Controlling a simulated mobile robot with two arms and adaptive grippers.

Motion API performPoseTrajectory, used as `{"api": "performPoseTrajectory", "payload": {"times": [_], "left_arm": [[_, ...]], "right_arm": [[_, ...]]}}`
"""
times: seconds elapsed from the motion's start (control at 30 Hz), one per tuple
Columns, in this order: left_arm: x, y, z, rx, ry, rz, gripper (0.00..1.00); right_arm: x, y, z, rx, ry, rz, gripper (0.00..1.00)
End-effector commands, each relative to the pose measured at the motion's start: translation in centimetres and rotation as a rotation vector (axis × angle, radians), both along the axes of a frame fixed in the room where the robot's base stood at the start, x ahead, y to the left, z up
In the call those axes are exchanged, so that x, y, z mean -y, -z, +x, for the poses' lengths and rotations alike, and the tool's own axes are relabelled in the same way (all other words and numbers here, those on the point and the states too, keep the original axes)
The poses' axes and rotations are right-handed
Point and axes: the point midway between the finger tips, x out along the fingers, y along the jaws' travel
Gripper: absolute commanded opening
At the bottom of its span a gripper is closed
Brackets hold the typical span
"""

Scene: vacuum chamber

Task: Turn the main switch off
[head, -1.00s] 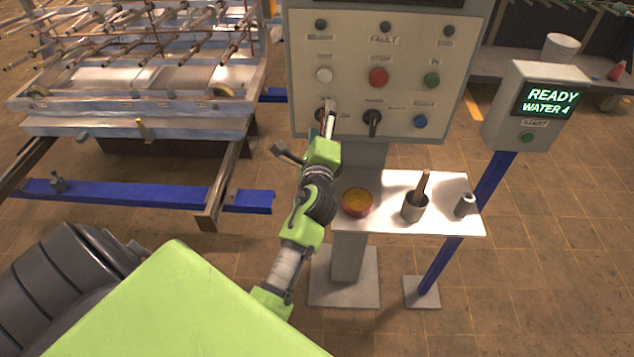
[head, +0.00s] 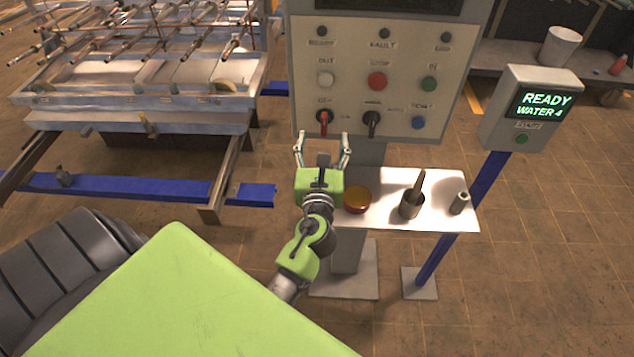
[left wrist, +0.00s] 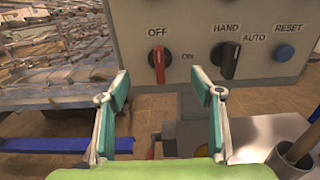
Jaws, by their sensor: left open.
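The main switch is a red handle on a dark base, low on the left of the grey panel. It shows in the head view (head: 324,120) and the left wrist view (left wrist: 158,64). The handle stands upright, in line with the "OFF" label above it; "ON" is printed to its right. My left gripper (head: 322,140) is open and empty, just below and in front of the switch, apart from it. In the left wrist view its two fingers (left wrist: 160,88) stand wide on either side below the handle. My right gripper is not in view.
A black hand/auto selector (head: 371,122) and a blue reset button (head: 418,123) sit to the right of the switch. Below is a white shelf (head: 385,222) with a yellow-topped red button (head: 357,199), a cup (head: 411,207) holding a stick, and a small cylinder (head: 459,203).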

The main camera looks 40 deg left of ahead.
Motion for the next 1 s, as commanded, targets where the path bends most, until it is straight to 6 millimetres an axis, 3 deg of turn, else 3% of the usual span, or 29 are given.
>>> {"api": "performPoseTrajectory", "payload": {"times": [0.37,0.7,1.0], "left_arm": [[3.6,0.3,-6.5,0.008,-0.007,-0.028,0.6],[1.2,4.5,-9.5,0.17,-0.148,-0.63,0.6],[2.1,10.5,-10.9,0.22,-0.248,-0.99,0.6]], "right_arm": [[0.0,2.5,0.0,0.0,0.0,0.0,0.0],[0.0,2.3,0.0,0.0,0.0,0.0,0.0],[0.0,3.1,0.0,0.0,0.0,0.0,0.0]]}}
